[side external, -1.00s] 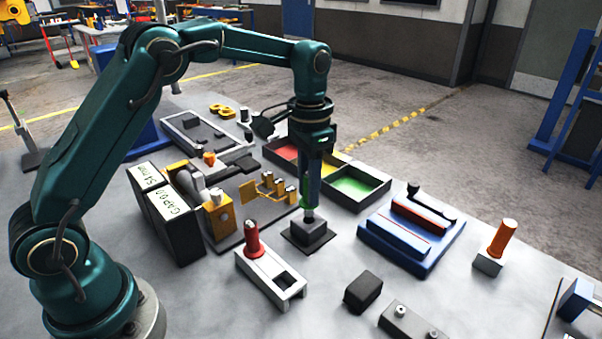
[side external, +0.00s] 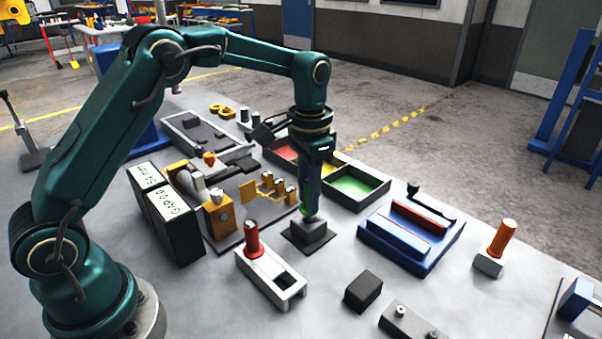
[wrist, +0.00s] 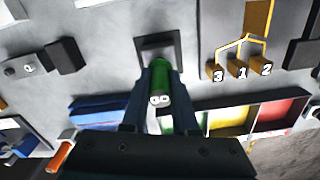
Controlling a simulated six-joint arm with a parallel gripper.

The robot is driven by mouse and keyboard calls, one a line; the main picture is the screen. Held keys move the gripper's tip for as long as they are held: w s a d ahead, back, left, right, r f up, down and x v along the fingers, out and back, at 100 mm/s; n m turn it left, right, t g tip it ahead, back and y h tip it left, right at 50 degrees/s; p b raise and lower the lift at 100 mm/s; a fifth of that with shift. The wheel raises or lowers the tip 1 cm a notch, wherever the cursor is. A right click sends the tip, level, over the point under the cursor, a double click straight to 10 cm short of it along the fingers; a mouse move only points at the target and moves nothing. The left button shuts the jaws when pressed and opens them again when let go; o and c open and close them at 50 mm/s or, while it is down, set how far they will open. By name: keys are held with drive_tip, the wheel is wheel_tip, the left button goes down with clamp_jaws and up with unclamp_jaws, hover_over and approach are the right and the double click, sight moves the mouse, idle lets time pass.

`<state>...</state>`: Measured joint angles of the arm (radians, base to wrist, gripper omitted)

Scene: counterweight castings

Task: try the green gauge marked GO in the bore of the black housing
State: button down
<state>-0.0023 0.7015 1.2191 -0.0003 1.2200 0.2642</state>
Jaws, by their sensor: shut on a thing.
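My gripper (side external: 308,200) is shut on the green gauge and points straight down over the black housing (side external: 312,232). The green gauge (side external: 306,209) shows as a small patch of green just above the housing top. In the wrist view it is a green cylinder (wrist: 161,74) between my fingers (wrist: 160,110), with white lettering on its end, only partly readable. The housing (wrist: 142,47) lies beyond it there, partly covered. The gauge's lower end and the bore are hidden, so its depth in the bore cannot be read directly; no plug shows between green and housing.
A white stand (side external: 285,292) with a red-handled gauge (side external: 252,240) and an empty square opening is in front. A dark block (side external: 363,291) lies to the right. A blue fixture (side external: 412,238), sorting trays (side external: 358,205) and a yellow numbered rack (side external: 263,190) surround the housing closely.

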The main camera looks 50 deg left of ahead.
drive_tip(key=shift+f, duration=1.45)
idle(1.6)
drive_tip(key=shift+r, duration=0.1)
drive_tip(key=shift+r, duration=1.75)
drive_tip(key=shift+r, duration=0.1)
drive_tip(key=shift+r, duration=2.5)
